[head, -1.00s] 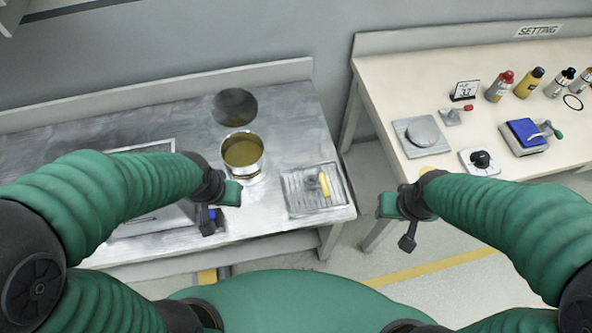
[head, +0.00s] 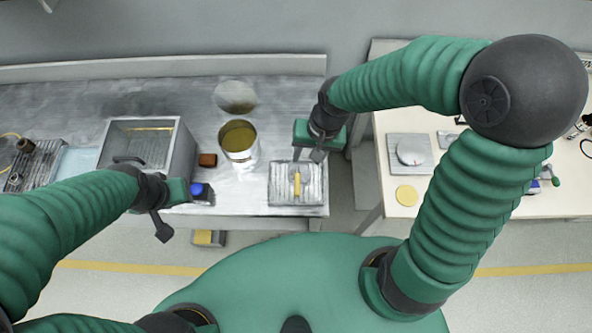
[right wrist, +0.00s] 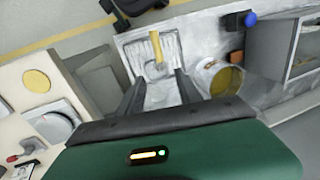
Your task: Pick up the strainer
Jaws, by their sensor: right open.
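A tool with a yellow handle (head: 297,184) and a grey end lies on a ribbed metal tray (head: 279,195); I take it as the strainer, though its head is too small to make out. It also shows in the right wrist view (right wrist: 156,47), beyond the fingers. My right gripper (head: 308,155) is open and empty, above the tray's back edge, apart from the tool. My left gripper (head: 185,191) is at the bench's front edge, beside a blue-topped item (head: 198,190); its fingers cannot be made out.
A metal pot (head: 240,152) with yellowish contents stands left of the tray. A deep open box (head: 184,150) and a small brown block (head: 207,160) are further left. A pale table (head: 385,125) with a round-topped device (head: 410,152) stands right, across a gap.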

